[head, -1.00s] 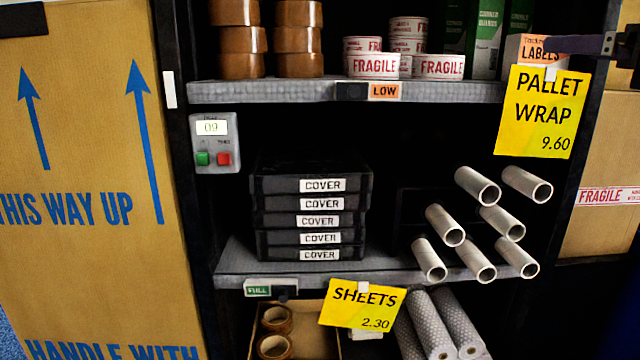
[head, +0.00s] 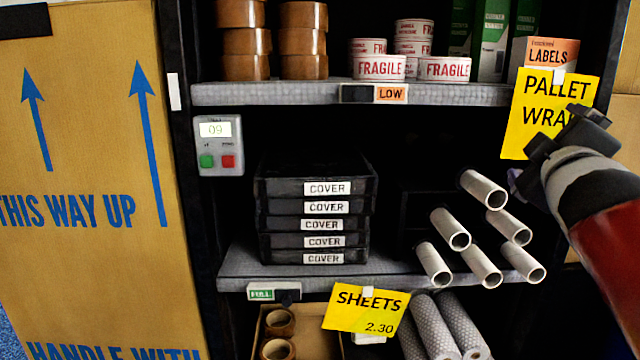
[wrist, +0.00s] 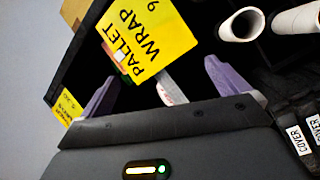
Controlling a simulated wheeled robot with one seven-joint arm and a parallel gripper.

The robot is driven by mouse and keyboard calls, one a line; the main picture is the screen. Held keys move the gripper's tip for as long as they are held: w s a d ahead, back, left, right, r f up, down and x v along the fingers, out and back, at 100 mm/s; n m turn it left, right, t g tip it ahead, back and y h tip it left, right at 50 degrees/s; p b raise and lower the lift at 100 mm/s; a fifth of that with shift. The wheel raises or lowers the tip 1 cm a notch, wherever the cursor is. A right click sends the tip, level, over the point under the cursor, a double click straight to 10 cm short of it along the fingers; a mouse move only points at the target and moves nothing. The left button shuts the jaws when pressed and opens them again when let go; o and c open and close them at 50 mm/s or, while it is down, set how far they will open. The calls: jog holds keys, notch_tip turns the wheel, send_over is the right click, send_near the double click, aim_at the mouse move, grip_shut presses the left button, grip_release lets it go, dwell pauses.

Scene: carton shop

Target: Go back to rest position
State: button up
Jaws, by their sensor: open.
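My gripper (wrist: 163,85) is open, with its two purple fingers apart and nothing held between them. In the head view, my gripper's purple fingertip (head: 515,183) shows at the right, below the yellow PALLET WRAP sign (head: 540,110) and beside the pale cardboard tubes. My wrist covers the sign's lower right part in that view. In the wrist view the sign (wrist: 148,42) hangs beyond the fingers, and a pale strip behind them is too small to identify.
Pale tubes (head: 484,190) stick out near my gripper. Black COVER boxes (head: 315,215) are stacked on the middle shelf (head: 240,270). A LABELS box (head: 553,54) and FRAGILE tape rolls (head: 380,67) stand above. A large carton (head: 90,270) stands at the left.

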jog(key=s+a+f+m+g+y, duration=0.2)
jog(key=s+a+f+g, duration=0.2)
jog(key=f, duration=0.7)
jog(key=s+a+f+m+g+y, duration=0.2)
jog(key=s+a+f+m+g, duration=0.1)
jog(key=s+a+f, duration=0.4)
jog(key=s+a+f+m+g+y, duration=0.2)
jog(key=s+a+f+g, duration=0.2)
jog(key=f, duration=1)
jog(key=shift+s+a+f+m+g+y, duration=0.3)
jog(key=shift+s+a+m+g, duration=0.1)
jog(key=shift+s+a, duration=0.5)
